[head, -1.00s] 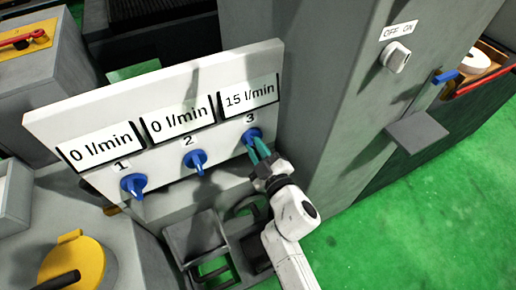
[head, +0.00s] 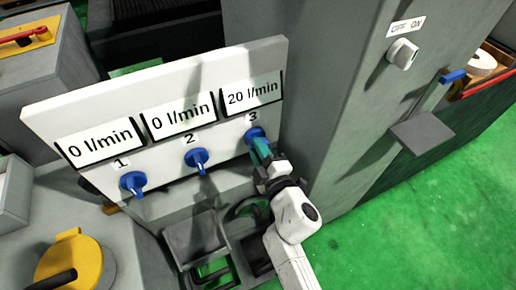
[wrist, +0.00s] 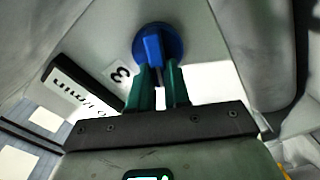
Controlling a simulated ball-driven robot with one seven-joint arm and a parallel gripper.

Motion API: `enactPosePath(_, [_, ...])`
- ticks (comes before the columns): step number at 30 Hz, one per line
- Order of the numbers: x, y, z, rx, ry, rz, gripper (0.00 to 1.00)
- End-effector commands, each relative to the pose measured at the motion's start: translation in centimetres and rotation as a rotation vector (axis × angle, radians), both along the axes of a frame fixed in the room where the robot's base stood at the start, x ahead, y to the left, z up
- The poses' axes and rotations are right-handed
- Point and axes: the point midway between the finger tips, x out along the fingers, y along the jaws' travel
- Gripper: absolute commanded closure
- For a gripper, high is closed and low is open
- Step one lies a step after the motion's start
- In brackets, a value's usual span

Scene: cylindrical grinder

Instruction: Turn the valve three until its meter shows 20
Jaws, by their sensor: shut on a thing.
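Valve three (head: 254,133) is a blue round knob with a raised grip, on the white panel (head: 215,62) under the label 3. Its meter (head: 252,94) reads 20 l/min. My gripper (head: 262,153) is shut on the knob's grip. In the wrist view, my gripper's teal fingers (wrist: 158,88) stand on both sides of the grip of the blue valve (wrist: 156,45). The fingers hide part of the knob in the head view. Valve one (head: 133,183) and valve two (head: 196,160) are similar blue knobs, and both their meters read 0 l/min.
A grey cabinet (head: 310,70) with an OFF ON switch (head: 402,53) stands right of the panel. A grey ledge with a blue-tipped lever (head: 453,76) is farther right. A yellow round part (head: 75,262) is at lower left. Green floor (head: 440,220) is open at right.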

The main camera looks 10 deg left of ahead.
Motion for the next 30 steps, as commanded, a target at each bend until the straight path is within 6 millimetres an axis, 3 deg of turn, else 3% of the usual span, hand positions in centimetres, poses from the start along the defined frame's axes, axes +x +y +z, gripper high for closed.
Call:
enactPosePath(7, [-0.1,0.1,-0.1,0.000,0.002,0.002,1.00])
enactPosePath(8, [-0.1,0.1,-0.1,0.000,0.002,0.002,0.80])
enactPosePath(15, [0.0,0.0,0.0,0.001,0.002,0.000,0.57])
enactPosePath(24, [-0.3,-0.2,0.0,0.001,0.002,0.000,0.57])
enactPosePath(30, [-2.4,-1.6,0.1,0.002,0.005,-0.002,0.57])
